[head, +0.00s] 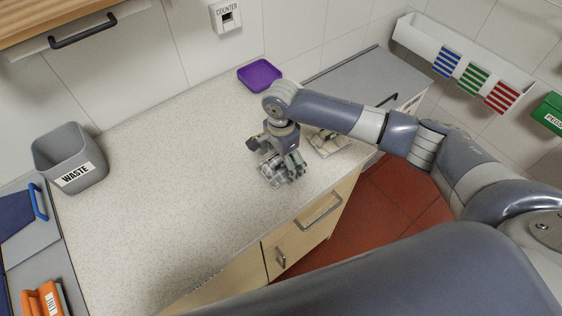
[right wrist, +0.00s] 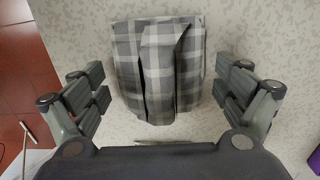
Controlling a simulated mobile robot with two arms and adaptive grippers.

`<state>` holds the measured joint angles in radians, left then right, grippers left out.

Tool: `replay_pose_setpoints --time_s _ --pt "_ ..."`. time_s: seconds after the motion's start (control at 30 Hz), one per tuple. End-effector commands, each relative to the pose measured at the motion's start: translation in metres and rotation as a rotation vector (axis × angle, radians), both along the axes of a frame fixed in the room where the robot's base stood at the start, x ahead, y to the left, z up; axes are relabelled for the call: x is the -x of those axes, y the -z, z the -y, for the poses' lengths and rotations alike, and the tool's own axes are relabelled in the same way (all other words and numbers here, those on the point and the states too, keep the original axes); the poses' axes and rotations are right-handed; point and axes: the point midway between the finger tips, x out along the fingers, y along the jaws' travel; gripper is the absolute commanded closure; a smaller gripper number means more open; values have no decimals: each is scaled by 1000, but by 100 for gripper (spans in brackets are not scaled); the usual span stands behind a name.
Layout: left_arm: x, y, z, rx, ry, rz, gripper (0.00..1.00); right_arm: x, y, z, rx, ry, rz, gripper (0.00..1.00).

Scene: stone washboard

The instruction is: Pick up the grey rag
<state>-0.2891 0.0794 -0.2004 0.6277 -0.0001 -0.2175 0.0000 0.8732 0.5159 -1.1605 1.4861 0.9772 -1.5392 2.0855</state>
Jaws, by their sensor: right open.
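The grey rag (right wrist: 158,75) is a grey and white plaid cloth with raised folds, lying on the speckled worktop in the right wrist view. My right gripper (head: 284,171) is open and low over the worktop. In the right wrist view, my right gripper's fingers (right wrist: 172,95) stand apart on the left and right sides of the rag, with nothing held. In the head view the rag is largely hidden by the gripper. My left gripper is not in view.
A second, beige-grey cloth (head: 328,143) lies right of my right gripper. A purple tray (head: 260,75) stands behind it. A grey waste bin (head: 72,160) stands at the left. Drawers (head: 300,232) front the worktop. The middle left of the worktop (head: 170,180) is clear.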

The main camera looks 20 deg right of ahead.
Motion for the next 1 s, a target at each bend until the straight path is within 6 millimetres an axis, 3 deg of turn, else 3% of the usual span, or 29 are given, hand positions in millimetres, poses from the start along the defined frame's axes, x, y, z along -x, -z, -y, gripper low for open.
replay_pose_setpoints --time_s 0.13,0.33,0.37,0.77,1.0 --pt "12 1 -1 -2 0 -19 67 0 0 0 0 -1 0 8" --pt "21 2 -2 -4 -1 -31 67 0 0 0 0 -1 0 53" --pt "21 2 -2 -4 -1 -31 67 0 0 0 0 -1 0 55" --pt "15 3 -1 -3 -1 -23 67 0 -2 0 -1 -1 0 55" --pt "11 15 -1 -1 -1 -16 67 -2 -26 -1 -4 -1 4 55"
